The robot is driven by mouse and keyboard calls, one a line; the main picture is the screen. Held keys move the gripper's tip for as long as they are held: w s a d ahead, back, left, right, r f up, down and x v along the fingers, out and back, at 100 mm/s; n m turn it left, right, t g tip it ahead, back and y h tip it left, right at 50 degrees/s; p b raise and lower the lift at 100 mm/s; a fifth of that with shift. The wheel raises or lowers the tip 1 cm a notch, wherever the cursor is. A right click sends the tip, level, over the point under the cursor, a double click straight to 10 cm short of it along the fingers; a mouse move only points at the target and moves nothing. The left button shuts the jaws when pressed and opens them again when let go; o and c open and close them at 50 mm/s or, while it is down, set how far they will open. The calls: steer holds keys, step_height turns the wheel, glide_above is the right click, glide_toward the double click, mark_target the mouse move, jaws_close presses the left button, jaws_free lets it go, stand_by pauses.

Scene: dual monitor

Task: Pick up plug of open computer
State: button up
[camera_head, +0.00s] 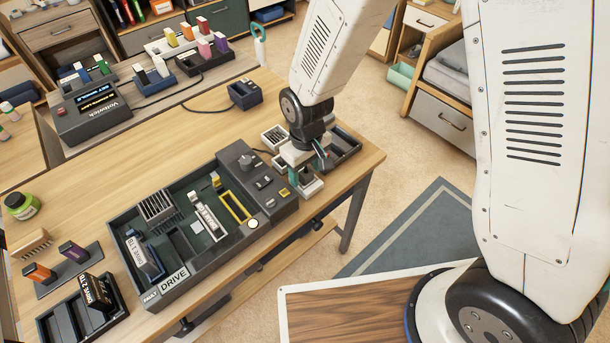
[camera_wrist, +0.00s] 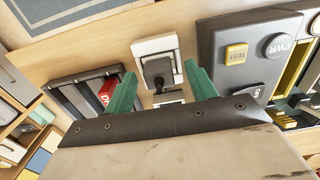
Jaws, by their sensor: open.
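The open computer (camera_head: 222,262) is a dark case on the wooden table, with its inner parts showing. A dark grey plug (camera_wrist: 158,76) sits in a white-framed socket in the wrist view. My gripper (camera_head: 308,160) is low over the table at the right end of the computer. Its two green fingers also show in the wrist view (camera_wrist: 160,72), apart, one on each side of the plug. Nothing is gripped. In the head view my gripper hides the plug. The computer's yellow test button (camera_wrist: 236,53) and round PWR button (camera_wrist: 278,46) are right of the plug.
A dark slotted tray (camera_head: 345,146) is close beside my gripper, near the table's right edge. A small dark box (camera_head: 245,94) with a cable stands behind. A terminal (camera_head: 93,110) is at the back left, and a green jar (camera_head: 21,206) at the left.

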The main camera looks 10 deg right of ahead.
steer(key=shift+f, duration=0.6)
steer(key=c, duration=1.1)
steer(key=shift+o, duration=0.2)
steer(key=shift+r, duration=0.1)
